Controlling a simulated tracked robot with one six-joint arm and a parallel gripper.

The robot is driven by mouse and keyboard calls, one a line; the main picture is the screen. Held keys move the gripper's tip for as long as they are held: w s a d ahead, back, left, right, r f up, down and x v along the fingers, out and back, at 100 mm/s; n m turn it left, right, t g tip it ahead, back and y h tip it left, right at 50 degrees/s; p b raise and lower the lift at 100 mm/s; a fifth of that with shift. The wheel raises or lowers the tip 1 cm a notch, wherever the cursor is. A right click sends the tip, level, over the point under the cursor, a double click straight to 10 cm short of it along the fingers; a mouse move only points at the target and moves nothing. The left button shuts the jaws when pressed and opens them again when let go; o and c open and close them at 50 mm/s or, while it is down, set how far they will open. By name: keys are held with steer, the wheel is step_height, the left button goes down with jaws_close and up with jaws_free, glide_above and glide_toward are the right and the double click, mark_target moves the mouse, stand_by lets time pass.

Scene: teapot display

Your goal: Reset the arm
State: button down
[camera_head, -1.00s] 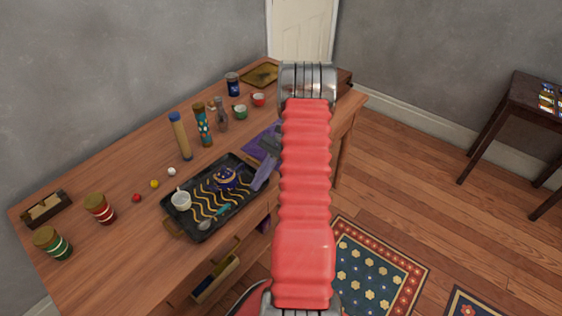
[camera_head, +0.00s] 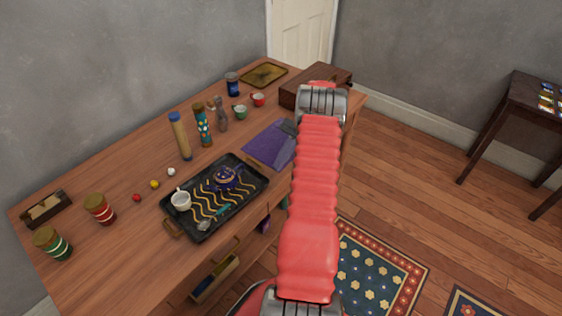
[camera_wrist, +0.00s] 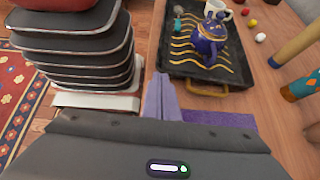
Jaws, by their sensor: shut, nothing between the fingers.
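My red segmented arm (camera_head: 315,190) reaches over the right edge of the table (camera_head: 100,170) in the head view and hides most of my gripper there. In the wrist view my gripper (camera_wrist: 161,82) shows as two pale purple fingers pressed together, shut and empty. The fingers point toward the near edge of a black tray with yellow wavy lines (camera_wrist: 176,62). A dark blue teapot (camera_wrist: 208,40) and a white cup (camera_wrist: 217,9) stand on this tray. A purple mat (camera_head: 268,143) lies on the table to the right of the tray.
A wooden box (camera_head: 300,92) and a brass tray (camera_head: 264,75) sit at the table's back. Several tall cylinders and jars, including a blue-capped one (camera_head: 181,138), stand behind the black tray. A drawer (camera_head: 214,277) is open in front. Rugs (camera_head: 372,275) cover floor at right.

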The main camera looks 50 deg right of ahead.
steer(key=shift+d, duration=0.15)
stand_by(0.6)
steer(key=shift+w+r, duration=0.15)
steer(key=shift+r, duration=0.1)
steer(key=w+a+r+n+g+h, duration=0.1)
steer(key=w+a+r+n+h, duration=0.25)
steer(key=a+r, duration=0.75)
steer(key=w+a+r+n+h, duration=0.3)
steer(key=a+r+n+h, duration=0.15)
steer(key=a+r, duration=0.6)
steer(key=s+a+r+n+t+h, duration=0.1)
steer(key=s+a+n, duration=0.4)
steer(key=a, duration=0.6)
steer(key=s+a+r+n+t+h, duration=0.2)
steer(key=s+a+r+n+t, duration=0.2)
steer(key=s+a, duration=0.5)
steer(key=shift+s+a+r+n+t, duration=0.25)
steer(key=shift+a+n+t, duration=0.15)
steer(key=shift+a+n, duration=0.6)
